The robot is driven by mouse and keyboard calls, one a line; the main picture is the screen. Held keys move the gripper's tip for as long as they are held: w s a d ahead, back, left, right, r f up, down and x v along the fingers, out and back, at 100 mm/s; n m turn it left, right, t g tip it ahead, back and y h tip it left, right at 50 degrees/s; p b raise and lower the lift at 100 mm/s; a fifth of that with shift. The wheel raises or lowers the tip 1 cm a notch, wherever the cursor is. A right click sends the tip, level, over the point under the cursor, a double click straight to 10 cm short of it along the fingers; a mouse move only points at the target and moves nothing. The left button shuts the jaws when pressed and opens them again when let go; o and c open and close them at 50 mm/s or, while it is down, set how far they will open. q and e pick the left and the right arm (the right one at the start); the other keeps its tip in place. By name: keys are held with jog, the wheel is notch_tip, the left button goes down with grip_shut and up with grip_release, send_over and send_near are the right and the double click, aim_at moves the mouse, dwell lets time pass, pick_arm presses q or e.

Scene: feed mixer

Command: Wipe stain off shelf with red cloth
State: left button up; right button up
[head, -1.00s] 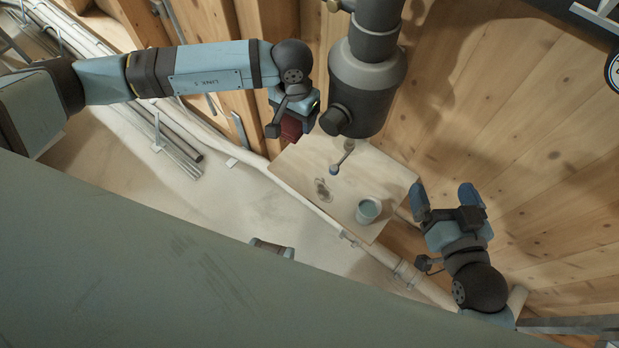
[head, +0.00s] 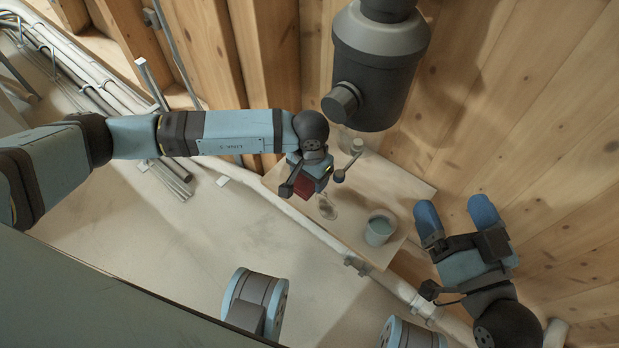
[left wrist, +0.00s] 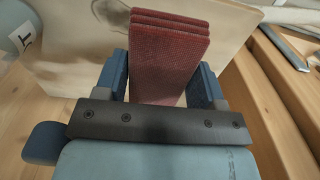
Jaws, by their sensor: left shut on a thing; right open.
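The red cloth (left wrist: 168,55), folded in layers, is held between the two fingers of my left gripper (left wrist: 165,85). In the head view the red cloth (head: 304,186) shows below my left gripper (head: 308,184), by the shelf's left end. The wooden shelf (head: 385,180) carries a dark stain (head: 327,208), just right of the cloth and partly hidden by my gripper. I cannot tell whether the cloth touches the shelf. My right gripper (head: 455,218) is open and empty, to the right of the shelf.
A light-blue cup (head: 379,230) stands on the shelf's front right part. A dark grey cylindrical machine part (head: 375,65) hangs above the shelf. A pale pipe (head: 320,232) runs along the shelf's front edge. A wooden plank wall (head: 520,130) stands behind.

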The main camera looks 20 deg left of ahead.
pick_arm(q)
jog(key=shift+f+b, duration=1.4)
jog(key=shift+f, duration=1.45)
pick_arm(e)
jog(key=shift+n+g, duration=0.3)
jog(key=shift+g, duration=0.6)
jog(key=shift+a+f, duration=0.1)
jog(key=shift+f, duration=2)
pick_arm(q)
jog(key=shift+f+b, duration=0.9)
jog(key=shift+f, duration=0.2)
pick_arm(e)
jog(key=shift+f, duration=0.9)
pick_arm(q)
jog(key=shift+d, duration=0.1)
